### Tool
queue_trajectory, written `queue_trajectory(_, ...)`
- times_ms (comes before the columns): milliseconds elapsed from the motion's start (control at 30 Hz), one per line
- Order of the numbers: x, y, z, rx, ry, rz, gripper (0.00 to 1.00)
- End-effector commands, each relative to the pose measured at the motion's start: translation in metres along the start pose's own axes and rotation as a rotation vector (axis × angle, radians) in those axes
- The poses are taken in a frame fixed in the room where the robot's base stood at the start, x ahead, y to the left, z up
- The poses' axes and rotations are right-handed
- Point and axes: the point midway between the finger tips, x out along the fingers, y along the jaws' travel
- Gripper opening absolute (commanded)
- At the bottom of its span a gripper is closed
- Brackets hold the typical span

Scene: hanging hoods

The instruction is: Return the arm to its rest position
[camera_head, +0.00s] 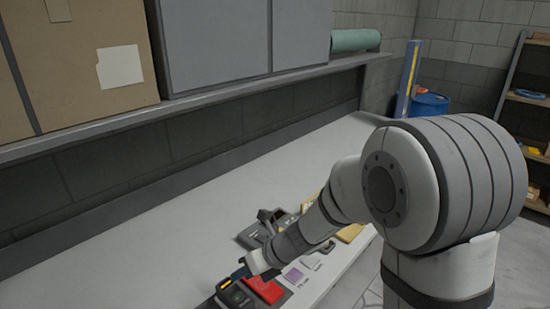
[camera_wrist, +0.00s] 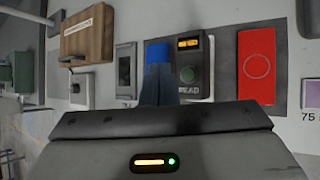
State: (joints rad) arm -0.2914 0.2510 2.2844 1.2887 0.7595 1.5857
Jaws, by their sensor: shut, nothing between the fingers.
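My arm reaches down and left from the right side of the head view, over the front part of a long grey-white bench (camera_head: 150,225). My gripper (camera_head: 241,272) is low, at the front of the bench, beside a dark device. In the wrist view my gripper (camera_wrist: 157,85) shows dark, closed fingers with nothing held. Their tips lie beside the dark device (camera_wrist: 194,68) with an orange display and a round green button. A blue patch (camera_wrist: 157,53) shows just past the tips. I cannot tell whether the fingers touch anything.
A red panel (camera_wrist: 258,68) lies right of the device, and a brown block (camera_wrist: 88,33) left. A shelf (camera_head: 200,107) with a cardboard box (camera_head: 85,60) and grey cabinets (camera_head: 215,45) overhangs the bench's back. The bench's left and middle are clear. A blue barrel (camera_head: 430,104) stands far right.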

Motion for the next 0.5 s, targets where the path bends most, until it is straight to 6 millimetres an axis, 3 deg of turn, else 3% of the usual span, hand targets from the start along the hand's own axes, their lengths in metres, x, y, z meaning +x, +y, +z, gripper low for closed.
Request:
queue_trajectory(167,-0.054,0.012,-0.016,-0.476,0.070,-0.045,0.00)
queue_trajectory(500,-0.181,0.022,-0.094,-1.675,0.511,-0.082,0.00)
